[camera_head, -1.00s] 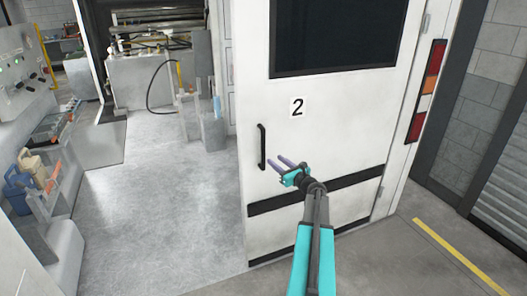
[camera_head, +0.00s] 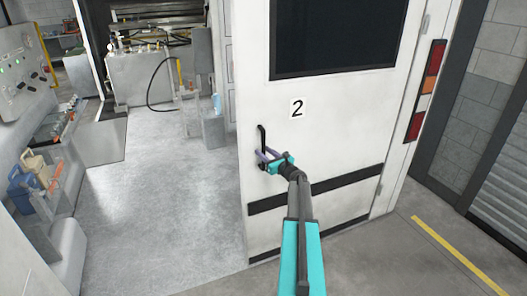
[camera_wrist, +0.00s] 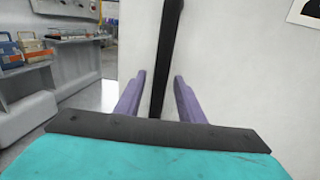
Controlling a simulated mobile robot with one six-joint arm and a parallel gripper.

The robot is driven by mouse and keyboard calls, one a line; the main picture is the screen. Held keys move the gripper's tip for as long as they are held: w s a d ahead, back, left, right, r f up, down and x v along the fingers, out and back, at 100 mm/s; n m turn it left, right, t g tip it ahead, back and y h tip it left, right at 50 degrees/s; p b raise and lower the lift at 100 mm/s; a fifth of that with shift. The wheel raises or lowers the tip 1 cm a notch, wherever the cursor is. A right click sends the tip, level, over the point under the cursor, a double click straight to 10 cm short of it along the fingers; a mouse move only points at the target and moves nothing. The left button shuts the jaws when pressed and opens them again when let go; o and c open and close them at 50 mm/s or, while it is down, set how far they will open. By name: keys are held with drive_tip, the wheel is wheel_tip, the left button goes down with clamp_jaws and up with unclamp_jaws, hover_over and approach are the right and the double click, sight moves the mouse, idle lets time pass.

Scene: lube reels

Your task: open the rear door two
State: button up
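Rear door two (camera_head: 330,150) is a white panel with a dark window and a label "2" (camera_head: 297,108). It has a black vertical handle (camera_head: 262,138) near its left edge. My gripper (camera_head: 262,157) is at the lower half of the handle, its purple fingers pointing at the door. In the wrist view the handle (camera_wrist: 165,65) runs down between the two open fingers (camera_wrist: 158,90), with a gap visible on both sides. The handle's lower end is hidden behind the gripper body in the wrist view.
On the left is a bench (camera_head: 70,245) with a control panel (camera_head: 22,70) and a blue container (camera_head: 22,190). Grey floor (camera_head: 165,190) left of the door is clear. A yellow line (camera_head: 455,255) marks the floor at right.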

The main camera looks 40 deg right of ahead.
drive_tip(key=shift+w+d, duration=0.1)
drive_tip(key=shift+w, duration=0.35)
drive_tip(key=shift+c, duration=0.2)
clamp_jaws()
drive_tip(key=shift+s, duration=0.2)
